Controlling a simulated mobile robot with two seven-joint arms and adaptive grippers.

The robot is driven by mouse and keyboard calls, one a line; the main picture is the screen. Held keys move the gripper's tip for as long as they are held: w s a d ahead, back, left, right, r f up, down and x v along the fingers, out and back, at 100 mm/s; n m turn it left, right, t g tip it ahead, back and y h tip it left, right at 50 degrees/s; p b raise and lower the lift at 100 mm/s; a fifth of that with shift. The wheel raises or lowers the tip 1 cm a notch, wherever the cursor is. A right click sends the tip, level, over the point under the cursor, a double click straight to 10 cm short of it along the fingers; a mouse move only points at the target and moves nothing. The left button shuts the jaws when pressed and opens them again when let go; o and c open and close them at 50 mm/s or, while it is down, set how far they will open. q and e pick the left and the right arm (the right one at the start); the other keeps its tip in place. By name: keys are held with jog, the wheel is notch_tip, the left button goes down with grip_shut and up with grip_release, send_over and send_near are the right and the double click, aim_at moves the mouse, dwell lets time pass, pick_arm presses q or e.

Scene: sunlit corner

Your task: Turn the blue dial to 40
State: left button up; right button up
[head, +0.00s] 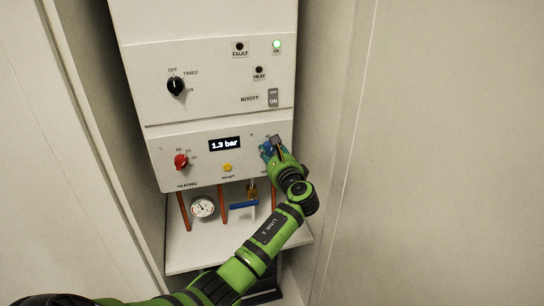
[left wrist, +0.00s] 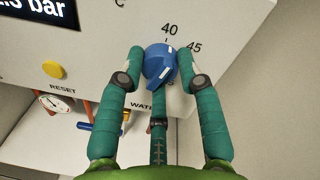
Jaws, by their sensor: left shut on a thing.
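The blue dial (left wrist: 158,64) is on the lower right of the white boiler panel. The numbers 40 and 45 show above and to the right of it in the left wrist view. White marks show on its face, at the upper right and lower middle; I cannot tell its exact setting. My left gripper (left wrist: 161,66) is shut on the dial, with teal fingers at its left and right and another below. In the head view the left gripper (head: 272,150) covers much of the dial. My right gripper is not in view.
A red heating dial (head: 181,161), a yellow reset button (head: 227,168) and a display (head: 225,144) reading 1.3 bar share the panel. A black knob (head: 175,86) is above. Below are a gauge (head: 203,207), copper pipes and a blue-handled valve (head: 244,205). A wall stands close at right.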

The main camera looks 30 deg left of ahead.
pick_arm(q)
jog(key=shift+a+r+n+b, duration=0.1)
jog(key=shift+r+n+b, duration=0.15)
jog(key=shift+n, duration=0.4)
jog(key=shift+a+r+n+b, duration=0.15)
jog(key=shift+n+b, duration=0.2)
jog(key=shift+n, duration=0.6)
jog(key=o, duration=1.1)
jog(key=shift+o, duration=0.2)
jog(key=shift+s+f, duration=0.1)
jog(key=shift+s, duration=0.05)
jog(key=shift+f, duration=0.1)
jog(key=shift+d, duration=0.25)
jog(key=v, duration=1.1)
jog(key=shift+s, duration=0.4)
